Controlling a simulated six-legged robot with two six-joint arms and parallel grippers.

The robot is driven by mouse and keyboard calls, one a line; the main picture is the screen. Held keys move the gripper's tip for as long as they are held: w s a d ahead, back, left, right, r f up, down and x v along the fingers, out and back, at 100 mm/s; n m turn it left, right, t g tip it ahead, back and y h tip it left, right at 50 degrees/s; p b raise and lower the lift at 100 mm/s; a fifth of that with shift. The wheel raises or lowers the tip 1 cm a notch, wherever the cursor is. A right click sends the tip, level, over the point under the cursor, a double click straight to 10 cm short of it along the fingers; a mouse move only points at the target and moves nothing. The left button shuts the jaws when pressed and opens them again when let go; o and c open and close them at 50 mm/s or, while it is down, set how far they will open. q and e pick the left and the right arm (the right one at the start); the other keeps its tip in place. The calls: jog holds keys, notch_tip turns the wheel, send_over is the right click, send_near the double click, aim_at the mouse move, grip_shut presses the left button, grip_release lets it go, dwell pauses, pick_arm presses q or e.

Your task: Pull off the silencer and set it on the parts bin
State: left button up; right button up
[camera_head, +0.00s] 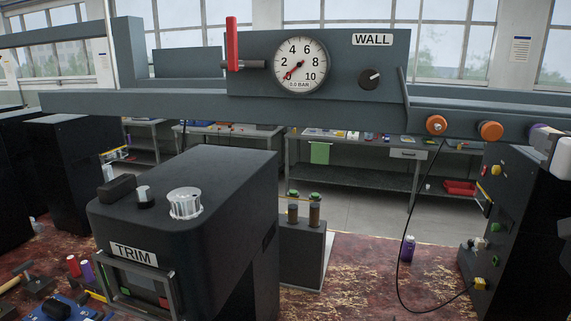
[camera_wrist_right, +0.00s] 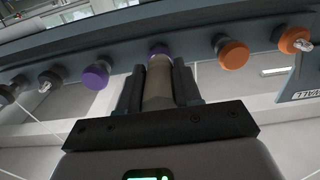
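The silencer (camera_wrist_right: 158,85) is a tan cylinder in the right wrist view. It lies between the dark fingers of my right gripper (camera_wrist_right: 158,78), which look shut on it. Its far end meets a purple fitting (camera_wrist_right: 158,50) on the grey beam; I cannot tell whether they are still joined. In the head view a pale part of my right arm (camera_head: 557,148) shows at the right edge beside the purple fitting (camera_head: 537,132), and the fingers are hidden. My left gripper is not in view. I cannot make out the parts bin for certain.
The grey beam (camera_head: 200,103) with a gauge (camera_head: 301,64) and orange knobs (camera_head: 490,131) crosses the head view. Below stand the TRIM cabinet (camera_head: 225,185) and a grey block (camera_head: 301,255) with two brown cylinders. A black cable (camera_head: 403,260) hangs at right. A red tray (camera_head: 460,188) sits far back.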

grip_shut()
jog(key=shift+f, duration=0.1)
jog(key=shift+s, duration=0.15)
jog(key=shift+s+a+b, duration=0.2)
jog(key=shift+s+b, duration=0.1)
jog(key=shift+s, duration=0.15)
jog(key=shift+s+a+b, duration=0.2)
jog(key=shift+s+b, duration=0.35)
jog(key=shift+s, duration=0.05)
jog(key=shift+b+v, duration=0.45)
jog(key=shift+v, duration=0.55)
jog(key=shift+s, duration=0.1)
